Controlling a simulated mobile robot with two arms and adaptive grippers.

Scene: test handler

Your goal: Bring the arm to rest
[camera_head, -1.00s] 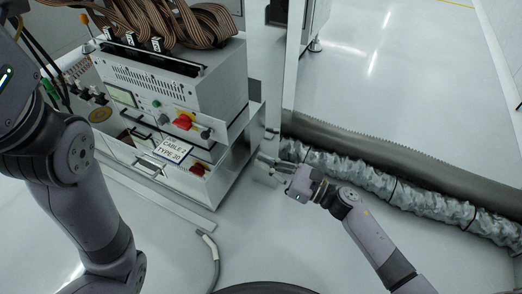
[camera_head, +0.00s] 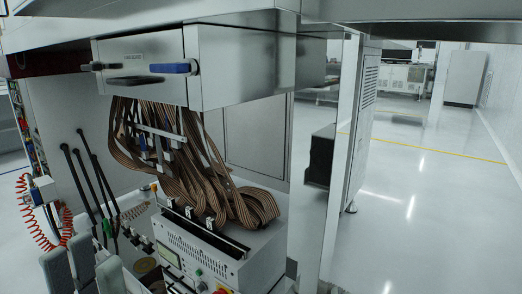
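My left gripper (camera_head: 84,262) is at the bottom left edge of the head view, with its grey fingertips pointing up. The fingertips stand apart and nothing shows between them, so it looks open and empty. Its lower part is cut off by the picture edge. It appears in front of the test handler's left side, and I cannot tell how near it is. My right gripper is not in view.
A white test unit (camera_head: 200,250) with brown ribbon cables (camera_head: 185,160) stands at the bottom middle. Above it hangs a metal box with a blue handle (camera_head: 174,68). Black cables (camera_head: 88,185) and a red coiled hose (camera_head: 38,222) are at the left. Open floor (camera_head: 420,220) lies to the right.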

